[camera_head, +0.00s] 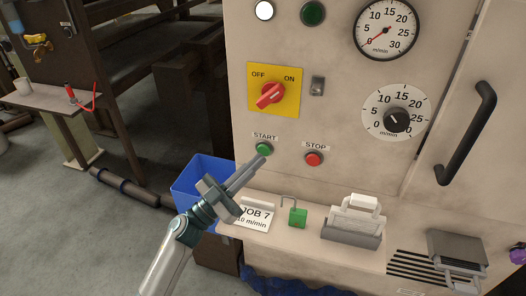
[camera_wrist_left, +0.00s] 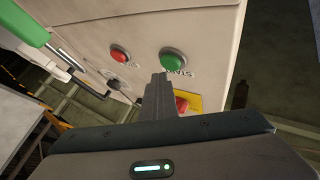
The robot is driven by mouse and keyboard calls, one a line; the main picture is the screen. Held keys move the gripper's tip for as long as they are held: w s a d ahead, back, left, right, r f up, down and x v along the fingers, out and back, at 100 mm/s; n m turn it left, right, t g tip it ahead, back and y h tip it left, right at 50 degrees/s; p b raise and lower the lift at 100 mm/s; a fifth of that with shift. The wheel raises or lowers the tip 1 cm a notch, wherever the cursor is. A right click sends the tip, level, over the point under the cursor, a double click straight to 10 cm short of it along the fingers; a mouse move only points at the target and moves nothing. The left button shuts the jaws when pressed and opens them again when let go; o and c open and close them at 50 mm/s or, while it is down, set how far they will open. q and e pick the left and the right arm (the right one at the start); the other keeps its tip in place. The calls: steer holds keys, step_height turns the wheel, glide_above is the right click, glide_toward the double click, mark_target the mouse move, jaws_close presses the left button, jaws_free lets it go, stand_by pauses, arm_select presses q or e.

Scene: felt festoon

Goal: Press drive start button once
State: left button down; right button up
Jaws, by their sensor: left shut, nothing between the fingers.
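The green START button (camera_head: 264,149) is on the beige machine panel, left of the red STOP button (camera_head: 314,159). My left gripper (camera_head: 264,156) is shut and empty, its fingertips close to the START button in the head view. In the left wrist view the shut fingers (camera_wrist_left: 160,80) point at the panel just below the green button (camera_wrist_left: 173,61), with a part of its START label hidden behind them. The red STOP button (camera_wrist_left: 120,54) is to the left there. I cannot tell whether the fingertips touch the panel. My right gripper is not in view.
A speed dial (camera_head: 396,117) and gauge (camera_head: 386,29) are to the right. A ledge below holds a JOB 7 card (camera_head: 257,217) and a green padlock (camera_head: 298,218). A blue bin (camera_head: 190,185) stands left.

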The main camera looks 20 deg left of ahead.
arm_select(q)
steer(key=shift+w, duration=0.25)
stand_by(0.4)
steer(key=shift+w, duration=0.15)
steer(key=shift+w, duration=0.5)
stand_by(1.0)
steer(key=shift+p, duration=0.3)
steer(key=shift+s+p, duration=0.45)
steer(key=shift+s, duration=0.45)
steer(key=s+p, duration=0.1)
steer(key=s, duration=0.4)
steer(key=shift+a+p, duration=0.1)
steer(key=shift+p, duration=0.3)
